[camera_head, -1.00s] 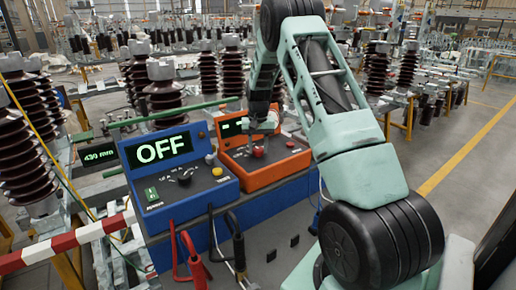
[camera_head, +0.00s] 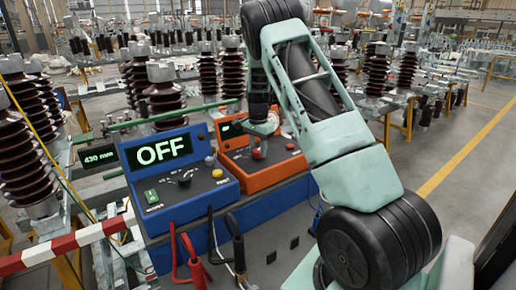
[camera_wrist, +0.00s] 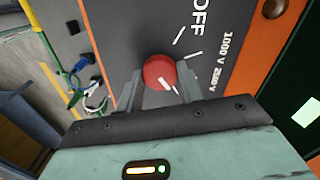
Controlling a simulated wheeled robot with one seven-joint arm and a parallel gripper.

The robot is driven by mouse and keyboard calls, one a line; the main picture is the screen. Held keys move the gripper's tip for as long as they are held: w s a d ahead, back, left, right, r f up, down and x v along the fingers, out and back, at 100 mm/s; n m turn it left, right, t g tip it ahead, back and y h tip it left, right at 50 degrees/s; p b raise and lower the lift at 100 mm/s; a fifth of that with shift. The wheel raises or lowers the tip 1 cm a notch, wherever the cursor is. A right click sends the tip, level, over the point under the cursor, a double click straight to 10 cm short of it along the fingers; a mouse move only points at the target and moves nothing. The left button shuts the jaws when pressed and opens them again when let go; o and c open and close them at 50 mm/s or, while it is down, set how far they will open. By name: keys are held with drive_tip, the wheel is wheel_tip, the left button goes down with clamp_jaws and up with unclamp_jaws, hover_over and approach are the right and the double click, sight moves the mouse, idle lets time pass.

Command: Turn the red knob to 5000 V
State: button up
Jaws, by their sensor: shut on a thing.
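The red knob (camera_wrist: 157,70) sits on the dark face of the orange tester (camera_head: 268,172), between the two fingers of my gripper (camera_wrist: 160,84), which are shut on it. In the wrist view a white pointer line on the knob points to the lower right. The labels OFF, 1000 V and 2500 V show above and to the right of the knob; a 5000 V label is not visible. In the head view my gripper (camera_head: 263,128) is over the orange tester, and its small display (camera_head: 231,130) is partly hidden by my arm.
A blue box (camera_head: 175,178) reading OFF stands left of the orange tester. Red and black leads (camera_head: 190,262) hang at its front. A red-and-white barrier bar (camera_head: 62,244) and brown insulators (camera_head: 165,90) stand to the left. Open floor lies at the right.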

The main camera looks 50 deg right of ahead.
sight(258, 151)
drive_tip(key=shift+r+m, duration=0.1)
drive_tip(key=shift+m, duration=0.3)
drive_tip(key=o, duration=1)
wheel_tip(258, 151, up, 17)
drive_tip(key=b, duration=0.3)
drive_tip(key=shift+r, duration=0.15)
